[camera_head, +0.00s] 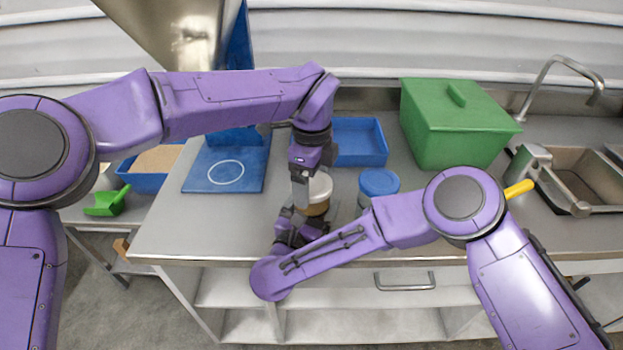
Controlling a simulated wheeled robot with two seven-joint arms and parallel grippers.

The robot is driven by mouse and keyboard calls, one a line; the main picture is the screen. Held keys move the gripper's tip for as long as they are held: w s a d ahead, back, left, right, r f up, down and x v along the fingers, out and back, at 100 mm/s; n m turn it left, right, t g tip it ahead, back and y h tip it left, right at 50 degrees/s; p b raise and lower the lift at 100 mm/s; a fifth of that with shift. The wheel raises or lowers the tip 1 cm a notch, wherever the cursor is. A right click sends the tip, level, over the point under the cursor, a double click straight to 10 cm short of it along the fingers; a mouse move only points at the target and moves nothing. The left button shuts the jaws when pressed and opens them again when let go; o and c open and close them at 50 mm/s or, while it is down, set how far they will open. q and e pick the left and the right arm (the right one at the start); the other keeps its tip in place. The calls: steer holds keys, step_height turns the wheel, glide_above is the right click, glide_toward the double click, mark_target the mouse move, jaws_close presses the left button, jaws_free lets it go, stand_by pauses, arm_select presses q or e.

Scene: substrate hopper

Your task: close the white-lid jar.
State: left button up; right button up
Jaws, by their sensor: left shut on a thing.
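The white-lid jar (314,209) stands on the grey counter near its front edge, with brown contents showing through its side. Its white lid (321,186) is on top of the jar; I cannot tell whether it is fully seated. My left gripper (302,202) points down from above at the jar's left side and is shut on the white lid, hiding part of it. My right gripper (292,216) is low at the jar's left front. Its fingers are partly hidden, so I cannot tell whether they touch the jar.
A blue-lid jar (379,184) stands just right. Behind are an empty blue tray (359,140) and a green lidded bin (455,125). A blue plate with a white ring (225,174) lies left, under the metal hopper (180,30). A green scoop (107,203) is far left; a sink is right.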

arm_select(q)
steer(key=m, duration=0.7)
steer(key=shift+m, duration=0.4)
steer(key=m, duration=1.9)
steer(key=shift+m, duration=0.3)
steer(key=o, duration=0.9)
steer(key=shift+r, duration=2.2)
